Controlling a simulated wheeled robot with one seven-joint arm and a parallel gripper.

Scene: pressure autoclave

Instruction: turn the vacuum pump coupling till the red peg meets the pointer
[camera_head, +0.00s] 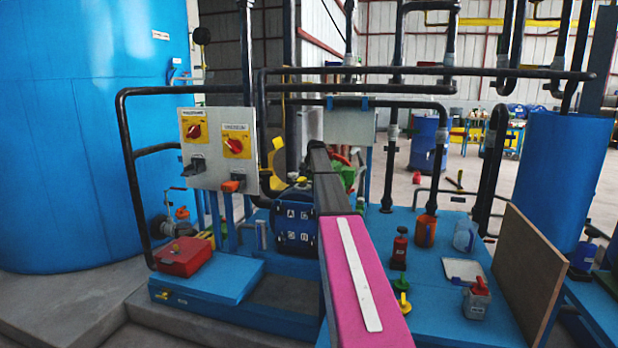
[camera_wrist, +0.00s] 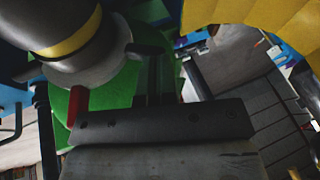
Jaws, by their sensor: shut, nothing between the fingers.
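In the wrist view, a grey round coupling (camera_wrist: 85,65) with a yellow band fills the upper left. A short stub sticks out on its right side. A red peg (camera_wrist: 78,104) points down from its lower edge, in front of a green part (camera_wrist: 112,95). My gripper (camera_wrist: 158,62) is shut and empty, its dark fingers just right of the coupling; I cannot tell whether they touch it. I cannot make out the pointer. In the head view, my arm hides the gripper and most of the coupling area; a green part (camera_head: 347,176) shows just beyond the arm.
A yellow curved guard (camera_wrist: 260,30) is close on the right in the wrist view. In the head view, a blue motor-like block (camera_head: 295,232) sits left of my arm, below a switch panel (camera_head: 217,150). Black pipes surround the area. Small bottles and a board (camera_head: 528,275) stand right.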

